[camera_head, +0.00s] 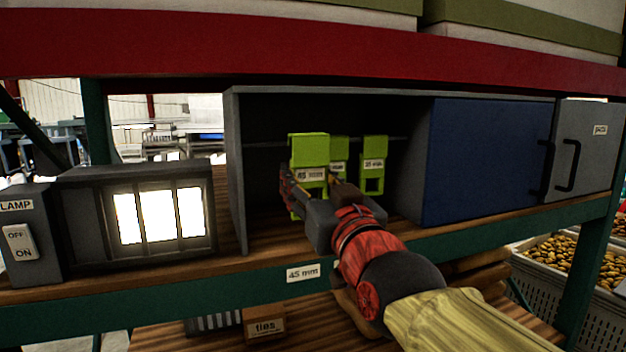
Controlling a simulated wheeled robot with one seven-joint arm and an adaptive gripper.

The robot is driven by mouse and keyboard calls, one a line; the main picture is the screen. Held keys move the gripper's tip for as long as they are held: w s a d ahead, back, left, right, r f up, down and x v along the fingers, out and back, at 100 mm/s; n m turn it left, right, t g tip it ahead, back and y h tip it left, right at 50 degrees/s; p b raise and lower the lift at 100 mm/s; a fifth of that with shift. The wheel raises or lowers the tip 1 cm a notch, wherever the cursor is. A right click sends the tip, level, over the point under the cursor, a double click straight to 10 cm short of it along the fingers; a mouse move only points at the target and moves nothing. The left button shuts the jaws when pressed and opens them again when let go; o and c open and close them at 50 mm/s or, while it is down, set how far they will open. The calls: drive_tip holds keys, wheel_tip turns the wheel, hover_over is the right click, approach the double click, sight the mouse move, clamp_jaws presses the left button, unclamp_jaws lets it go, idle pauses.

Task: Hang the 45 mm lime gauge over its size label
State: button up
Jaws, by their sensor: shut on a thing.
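The lime gauge marked 45 mm (309,151) is upright inside the open dark grey compartment. My gripper (312,190) reaches in from the front and is shut on its lower part, with a finger on either side. The gauge's top is at about the height of a thin rail (265,142); I cannot tell whether it hangs on the rail or is just in front of it. The gripper hides the gauge's lower part. A white 45 mm size label (303,273) is on the green shelf edge, below and in front of the compartment.
Two smaller lime gauges, one partly hidden (339,147) and one at right (373,165), hang on the rail. A blue panel (485,160) closes the compartment's right. A lit lamp box (135,218) stands at left. A red beam (300,50) runs above.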

drive_tip(key=w+a+p, duration=0.1)
drive_tip(key=w+p, duration=0.1)
drive_tip(key=w, duration=0.4)
drive_tip(key=w+a+f+p, duration=0.1)
drive_tip(key=w+a+p, duration=0.1)
drive_tip(key=w, duration=0.4)
drive_tip(key=shift+w+a+f+p, duration=0.2)
drive_tip(key=shift+w+a+p, duration=0.1)
drive_tip(key=shift+p, duration=0.5)
idle(0.3)
drive_tip(key=o, duration=1.1)
drive_tip(key=shift+c, duration=0.2)
drive_tip(key=shift+o, duration=0.4)
drive_tip(key=shift+s, duration=0.1)
